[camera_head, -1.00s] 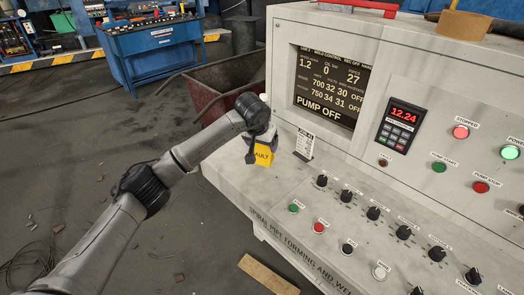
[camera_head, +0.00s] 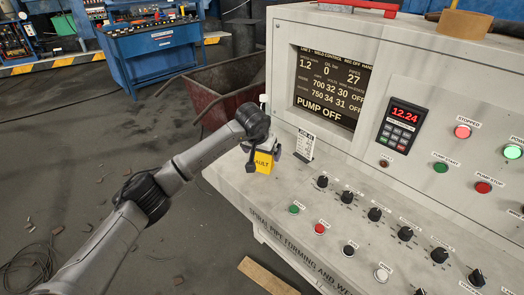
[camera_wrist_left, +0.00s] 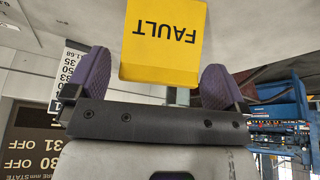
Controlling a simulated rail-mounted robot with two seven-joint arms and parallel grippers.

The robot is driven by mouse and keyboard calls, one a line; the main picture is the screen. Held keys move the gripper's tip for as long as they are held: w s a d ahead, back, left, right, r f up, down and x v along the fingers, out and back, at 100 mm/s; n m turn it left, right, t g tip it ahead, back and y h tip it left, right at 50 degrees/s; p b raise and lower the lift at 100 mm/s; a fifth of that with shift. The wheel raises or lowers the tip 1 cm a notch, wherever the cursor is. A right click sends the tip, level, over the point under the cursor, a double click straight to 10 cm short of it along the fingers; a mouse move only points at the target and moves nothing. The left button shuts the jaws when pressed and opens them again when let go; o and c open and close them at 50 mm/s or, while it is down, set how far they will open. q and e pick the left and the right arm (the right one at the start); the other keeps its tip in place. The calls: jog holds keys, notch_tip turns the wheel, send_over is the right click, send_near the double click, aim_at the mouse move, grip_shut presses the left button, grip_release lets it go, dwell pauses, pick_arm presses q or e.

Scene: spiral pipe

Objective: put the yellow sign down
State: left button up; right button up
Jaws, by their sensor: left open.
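The yellow sign (camera_head: 263,162), with black lettering "FAULT", is upright at the left end of the control desk's shelf, next to a small white card. It appears to rest on the desk surface. In the left wrist view the sign (camera_wrist_left: 163,42) shows upside down between the two purple finger pads. My left gripper (camera_head: 263,156) is open around the sign, with a visible gap on each side. In the wrist view the left gripper (camera_wrist_left: 157,78) shows both fingers spread. My right gripper is not in view.
The grey control desk (camera_head: 235,184) carries several knobs and buttons right of the sign. A white printed card (camera_head: 305,144) stands close to the sign's right. The screen panel (camera_head: 326,88) rises behind. A dark red bin (camera_head: 215,92) stands on the floor beyond the desk's left end.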

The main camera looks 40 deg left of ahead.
pick_arm(q)
jog(key=p+v, duration=0.3)
jog(key=v, duration=0.9)
jog(key=shift+r, duration=0.15)
dwell(0.4)
